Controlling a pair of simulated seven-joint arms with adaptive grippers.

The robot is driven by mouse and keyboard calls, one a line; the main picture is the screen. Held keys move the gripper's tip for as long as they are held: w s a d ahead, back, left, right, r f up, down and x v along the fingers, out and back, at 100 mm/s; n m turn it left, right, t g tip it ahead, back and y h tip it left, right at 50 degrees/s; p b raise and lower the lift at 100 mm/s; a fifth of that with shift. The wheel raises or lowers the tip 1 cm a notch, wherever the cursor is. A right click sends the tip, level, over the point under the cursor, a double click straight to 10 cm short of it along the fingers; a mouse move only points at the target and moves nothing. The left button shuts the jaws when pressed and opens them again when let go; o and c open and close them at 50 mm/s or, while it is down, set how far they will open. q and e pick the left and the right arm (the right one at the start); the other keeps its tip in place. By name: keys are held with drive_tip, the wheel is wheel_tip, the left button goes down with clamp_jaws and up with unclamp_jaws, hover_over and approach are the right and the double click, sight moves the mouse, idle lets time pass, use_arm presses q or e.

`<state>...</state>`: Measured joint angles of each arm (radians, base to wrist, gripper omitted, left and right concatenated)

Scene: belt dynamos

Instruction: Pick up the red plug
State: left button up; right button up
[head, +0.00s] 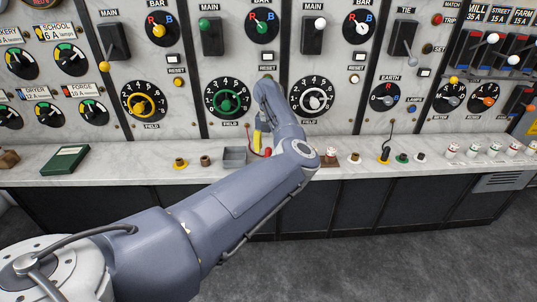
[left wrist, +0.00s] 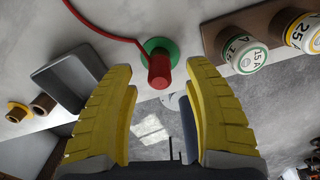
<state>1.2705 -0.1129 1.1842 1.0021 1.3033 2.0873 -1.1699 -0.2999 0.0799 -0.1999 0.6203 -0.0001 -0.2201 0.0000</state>
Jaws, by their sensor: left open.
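The red plug (left wrist: 159,72) stands on a green round base (left wrist: 160,47), with a red cable running off to the upper left in the left wrist view. In the head view a small red part of it (head: 267,152) shows on the marble ledge, mostly hidden by my left arm. My left gripper (left wrist: 162,78) has yellow fingers spread apart, one on each side of the plug in the picture; neither appears to touch it. In the head view one yellow finger (head: 257,139) shows above the ledge. My right gripper is not in view.
A grey tray (left wrist: 66,76) lies left of the plug, with brass and brown sockets (left wrist: 43,104) beyond it. Fuses marked 15A (left wrist: 243,53) and 25 (left wrist: 300,30) stand on a brown block at right. The switchboard panel (head: 185,125) rises behind the ledge.

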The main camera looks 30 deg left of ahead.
use_arm(q)
drive_tip(key=shift+f, duration=0.75)
drive_tip(key=shift+c, duration=0.2)
clamp_jaws()
